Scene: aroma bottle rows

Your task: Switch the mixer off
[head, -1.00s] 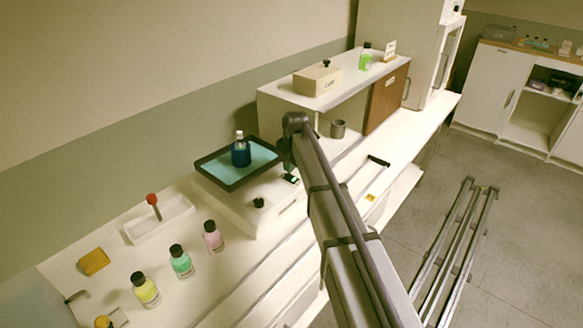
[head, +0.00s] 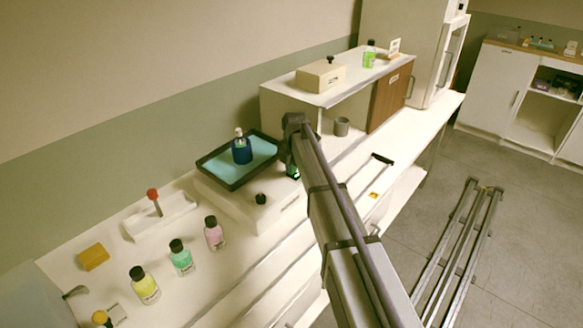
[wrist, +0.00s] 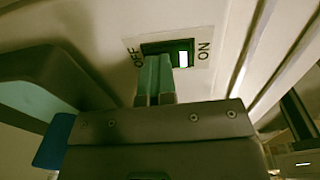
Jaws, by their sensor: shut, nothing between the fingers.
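The mixer (head: 240,204) is a white box with a dark-rimmed tray (head: 217,176) holding a blue bottle (head: 241,151) upright. A black knob (head: 260,198) is on its front part. In the wrist view, its dark green rocker switch (wrist: 182,46) sits in a plate marked OFF on the left and ON on the right. A bright white patch shows near the ON side. My gripper (wrist: 157,60) is shut and empty, its tips over the OFF side of the switch. I cannot tell whether they touch or press it. In the head view my arm mostly hides the gripper.
Yellow (head: 146,288), green (head: 181,260) and pink (head: 214,235) bottles stand at the front left. A white tray (head: 168,221) with a red-topped stick and a yellow block (head: 93,257) are behind them.

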